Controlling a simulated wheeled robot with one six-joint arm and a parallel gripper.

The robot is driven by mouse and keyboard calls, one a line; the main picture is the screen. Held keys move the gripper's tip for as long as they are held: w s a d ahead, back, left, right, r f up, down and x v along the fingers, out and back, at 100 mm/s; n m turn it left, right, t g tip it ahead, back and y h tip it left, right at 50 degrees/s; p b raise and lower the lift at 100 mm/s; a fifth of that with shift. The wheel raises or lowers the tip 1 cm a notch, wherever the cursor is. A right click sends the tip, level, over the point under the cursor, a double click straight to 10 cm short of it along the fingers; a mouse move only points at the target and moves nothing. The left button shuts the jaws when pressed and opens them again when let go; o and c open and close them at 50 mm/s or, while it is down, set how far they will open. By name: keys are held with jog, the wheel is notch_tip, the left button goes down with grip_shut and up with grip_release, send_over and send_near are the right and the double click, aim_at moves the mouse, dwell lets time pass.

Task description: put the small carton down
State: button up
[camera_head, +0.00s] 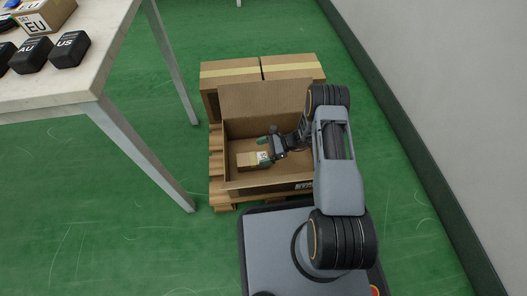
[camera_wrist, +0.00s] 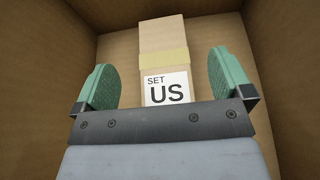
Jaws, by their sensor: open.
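The small carton (camera_head: 246,160) lies inside a large open cardboard box (camera_head: 230,182), towards its left side. In the wrist view the small carton (camera_wrist: 162,38) is brown with a yellowish tape band and a white label reading "SET US". My gripper (camera_head: 268,149) is inside the box, right at the carton. In the wrist view my gripper (camera_wrist: 172,80) is open, with one green pad on each side of the carton and a visible gap on both sides. The near end of the carton is hidden behind the gripper's body.
The box stands on a wooden pallet (camera_head: 216,165), with closed taped cartons (camera_head: 225,73) behind it. A table (camera_head: 85,75) at the left holds another carton (camera_head: 45,14) labelled EU and black AU and US blocks (camera_head: 70,50). A wall (camera_head: 440,90) runs along the right. Green floor is free between.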

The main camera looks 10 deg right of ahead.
jog(key=shift+r, duration=0.1)
jog(key=shift+r+p, duration=0.4)
jog(key=p+v, duration=0.4)
jog(key=v, duration=0.8)
jog(key=s+a+r+n+g+h, duration=0.1)
jog(key=s+r+n+h, duration=0.3)
jog(key=r, duration=0.7)
jog(key=a+r+n+g+h, duration=0.1)
jog(key=r+n+h, duration=0.3)
jog(key=r, duration=0.6)
jog(key=s+r+n+t+h, duration=0.4)
jog(key=s+r+n, duration=0.6)
jog(key=s+r, duration=0.3)
jog(key=shift+s+d+t+h, duration=0.25)
jog(key=shift+d+t+h, duration=0.2)
jog(key=shift+h, duration=0.35)
